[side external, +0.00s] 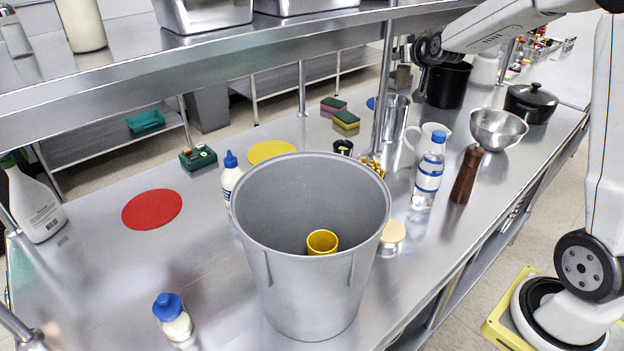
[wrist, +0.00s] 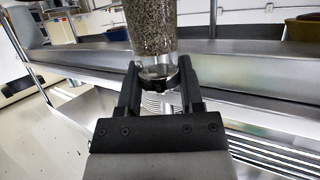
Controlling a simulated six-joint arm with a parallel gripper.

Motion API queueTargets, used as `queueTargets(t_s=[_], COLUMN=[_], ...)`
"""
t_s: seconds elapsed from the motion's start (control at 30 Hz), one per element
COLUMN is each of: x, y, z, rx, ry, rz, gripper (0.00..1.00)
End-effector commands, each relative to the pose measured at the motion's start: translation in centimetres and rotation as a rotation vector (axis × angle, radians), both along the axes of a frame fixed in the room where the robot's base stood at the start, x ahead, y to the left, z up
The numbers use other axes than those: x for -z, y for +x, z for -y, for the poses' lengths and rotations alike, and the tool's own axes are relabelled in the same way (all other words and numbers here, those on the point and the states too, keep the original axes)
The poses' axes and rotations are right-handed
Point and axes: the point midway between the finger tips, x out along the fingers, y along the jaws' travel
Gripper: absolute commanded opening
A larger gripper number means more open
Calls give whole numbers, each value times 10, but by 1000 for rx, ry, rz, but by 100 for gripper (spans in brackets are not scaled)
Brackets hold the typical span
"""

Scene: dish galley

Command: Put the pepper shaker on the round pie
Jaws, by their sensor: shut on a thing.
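My gripper (wrist: 158,72) is shut on the pepper shaker (wrist: 152,24), a clear glass with dark speckled grains inside, between the two black fingers in the wrist view. The shaker's upper end runs out of that frame. In the side view my wrist is at the top, over the back right of the counter by the black pot; the fingers and shaker cannot be made out there. A small round beige-topped thing (side external: 392,231) sits right of the grey bin, partly hidden by it; I cannot tell if it is the round pie. No other thing clearly looks like a pie.
A large grey bin (side external: 290,260) with a yellow cup (side external: 322,241) inside stands on the counter. Nearby are a water bottle (side external: 429,172), a wooden grinder (side external: 467,174) and a steel bowl (side external: 498,128). A red disc (side external: 152,208) lies left. An upper shelf (side external: 150,65) spans the back.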

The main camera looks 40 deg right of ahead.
Motion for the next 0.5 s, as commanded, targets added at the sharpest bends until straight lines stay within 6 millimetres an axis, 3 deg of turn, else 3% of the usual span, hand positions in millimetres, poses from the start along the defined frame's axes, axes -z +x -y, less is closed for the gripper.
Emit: queueTargets(t_s=[0.5], x=[-11], y=[-4], z=[-9], rx=[-81], ry=[-2], rz=[1], gripper=[0])
